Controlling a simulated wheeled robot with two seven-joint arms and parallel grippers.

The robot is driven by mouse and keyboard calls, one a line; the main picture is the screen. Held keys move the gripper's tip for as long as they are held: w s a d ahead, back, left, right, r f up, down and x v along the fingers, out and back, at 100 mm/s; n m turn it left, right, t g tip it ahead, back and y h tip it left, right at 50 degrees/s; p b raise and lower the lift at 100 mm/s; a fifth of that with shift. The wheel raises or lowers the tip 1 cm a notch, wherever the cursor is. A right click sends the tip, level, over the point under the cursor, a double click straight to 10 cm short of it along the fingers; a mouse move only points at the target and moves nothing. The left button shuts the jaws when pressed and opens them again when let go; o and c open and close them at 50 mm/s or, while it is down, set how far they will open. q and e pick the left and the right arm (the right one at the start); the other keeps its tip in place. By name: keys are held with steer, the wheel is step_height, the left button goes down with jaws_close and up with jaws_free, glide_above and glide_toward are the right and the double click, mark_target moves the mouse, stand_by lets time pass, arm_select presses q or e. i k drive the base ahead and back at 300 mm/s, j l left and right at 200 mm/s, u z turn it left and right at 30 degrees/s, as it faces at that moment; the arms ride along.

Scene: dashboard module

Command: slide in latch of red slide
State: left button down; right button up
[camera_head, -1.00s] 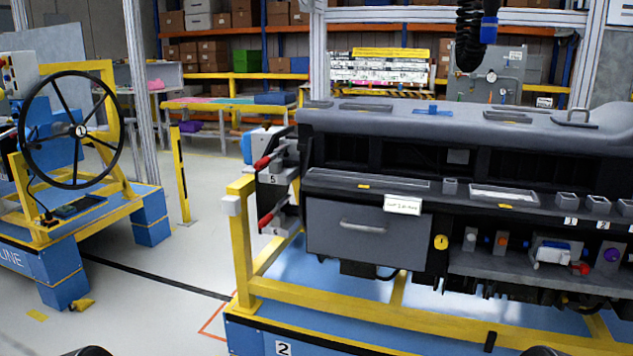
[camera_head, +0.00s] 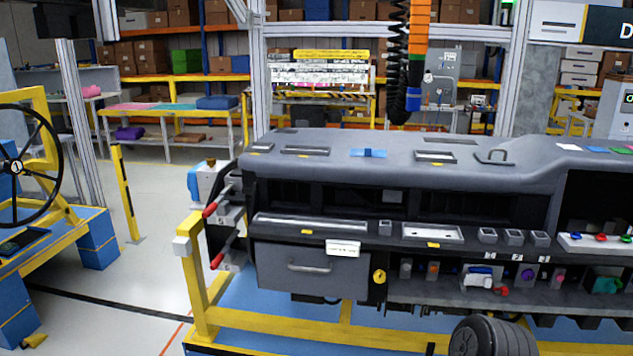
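No part is plainly a red slide with a latch, so I cannot tell which one it is. On the dashboard's left end are two red handles, an upper one (camera_head: 211,209) and a lower one (camera_head: 217,260). A small white and blue part with a red end (camera_head: 502,291) sits on the lower shelf. A white strip with coloured knobs (camera_head: 597,243), one of them red, lies at the right. Neither gripper is in view. A dark ribbed rounded piece, probably part of my arm, shows at the bottom right.
The grey dashboard (camera_head: 400,160) stands on a yellow frame (camera_head: 270,319) over a blue base. A closed drawer (camera_head: 311,272) is at its left. A black coiled hose (camera_head: 397,60) hangs above. A steering wheel stand is at far left, with open floor (camera_head: 140,280) between.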

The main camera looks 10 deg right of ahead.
mark_target(504, 290)
steer(key=z, duration=1.4)
